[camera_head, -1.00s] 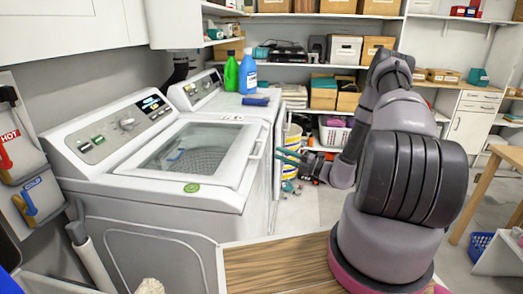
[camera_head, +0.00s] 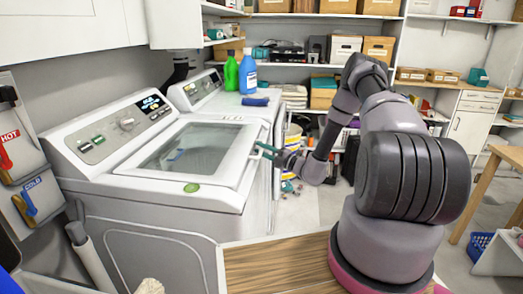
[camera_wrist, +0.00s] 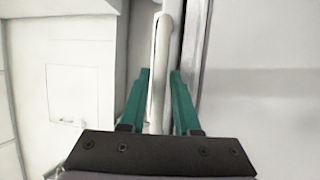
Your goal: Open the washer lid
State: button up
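The washer (camera_head: 200,215) is the near white machine at the left in the head view. Its lid (camera_head: 190,148), white-framed with a dark glass window, lies shut on top. A white handle (camera_head: 256,146) runs along the lid's right edge. My gripper (camera_head: 265,150) has teal fingers and is at this handle. In the wrist view, the fingers of my gripper (camera_wrist: 159,72) are apart, one on each side of the upright white handle bar (camera_wrist: 161,60). Gaps show between the bar and the fingers, so the bar is not gripped.
A second white machine (camera_head: 215,95) stands behind, with a green bottle (camera_head: 231,74), a blue bottle (camera_head: 248,78) and a folded blue cloth (camera_head: 255,101) on top. A wooden surface (camera_head: 275,265) is in front, below my arm. Open floor (camera_head: 300,205) lies right of the washer.

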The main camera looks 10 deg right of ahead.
grip_shut()
dwell(1.5)
